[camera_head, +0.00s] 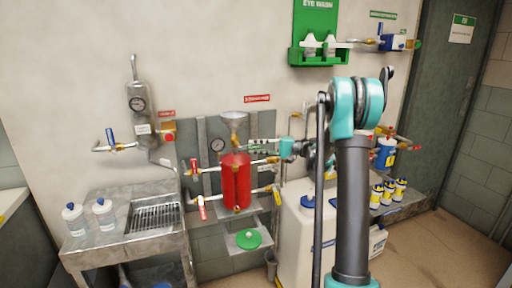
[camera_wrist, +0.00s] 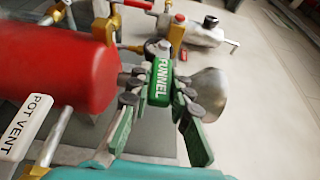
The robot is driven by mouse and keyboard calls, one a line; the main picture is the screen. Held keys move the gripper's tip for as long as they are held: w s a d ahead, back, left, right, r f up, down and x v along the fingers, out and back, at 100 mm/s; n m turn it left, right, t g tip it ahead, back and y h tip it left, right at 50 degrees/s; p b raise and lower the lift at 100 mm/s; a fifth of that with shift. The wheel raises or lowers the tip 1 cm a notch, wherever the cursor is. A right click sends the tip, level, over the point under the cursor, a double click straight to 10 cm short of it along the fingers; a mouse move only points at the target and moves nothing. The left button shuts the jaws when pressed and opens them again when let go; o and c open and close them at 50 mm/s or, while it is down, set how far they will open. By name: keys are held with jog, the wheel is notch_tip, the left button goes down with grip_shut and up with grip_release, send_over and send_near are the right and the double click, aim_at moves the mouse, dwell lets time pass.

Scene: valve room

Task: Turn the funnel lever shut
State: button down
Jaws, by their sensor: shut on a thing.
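The funnel lever (camera_wrist: 160,84) is a green handle marked FUNNEL. It sits between the red vessel (camera_wrist: 62,65) and the metal funnel (camera_wrist: 207,95) in the wrist view. My gripper (camera_wrist: 158,100) is shut on this lever, with one finger on each side of it. In the head view my gripper (camera_head: 268,149) reaches in from the right, just above and right of the red vessel (camera_head: 237,182). The funnel (camera_head: 234,121) stands above that vessel. The lever is too small to make out clearly there.
A lever labelled POT VENT (camera_wrist: 25,128) is close by on the left in the wrist view. A pressure gauge (camera_head: 217,145) and red-handled valves (camera_head: 195,167) crowd the vessel's left. A white tank (camera_head: 300,225) stands to the right. A sink bench (camera_head: 125,225) is at the left.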

jog(key=c, duration=1.4)
grip_release()
jog(key=shift+o, duration=0.2)
jog(key=s+d, duration=0.1)
jog(key=d, duration=1.1)
jog(key=shift+f, duration=0.1)
jog(key=shift+a, duration=0.1)
